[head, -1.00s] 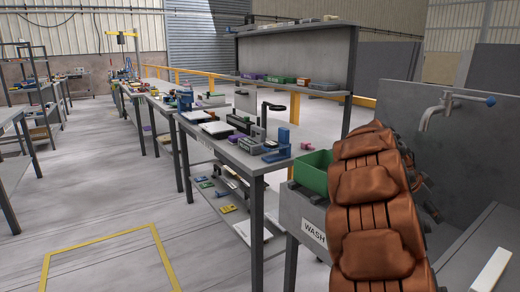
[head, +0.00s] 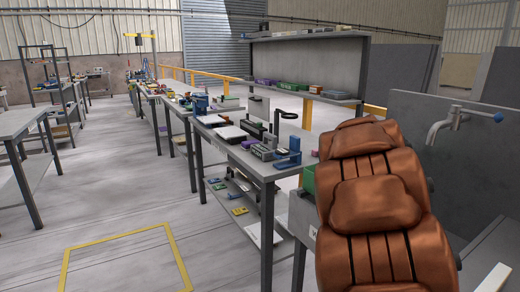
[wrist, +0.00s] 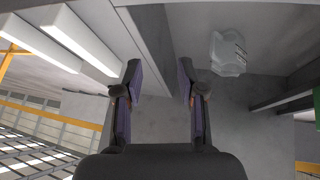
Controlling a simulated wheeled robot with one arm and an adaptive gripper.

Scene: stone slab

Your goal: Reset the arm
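My gripper (wrist: 159,85) shows in the wrist view with its two dark, purple-padded fingers apart and nothing between them. A plain grey surface lies beyond the gap. In the head view my brown padded arm rises at the lower right, in front of the wash station. My gripper itself is not visible in the head view.
A grey workbench (head: 262,169) with tools and a blue device (head: 288,153) stands left of my arm. A tap (head: 452,124) is on the right. A pale translucent object (wrist: 228,53) shows in the wrist view. Open floor with a yellow outline (head: 118,236) lies left.

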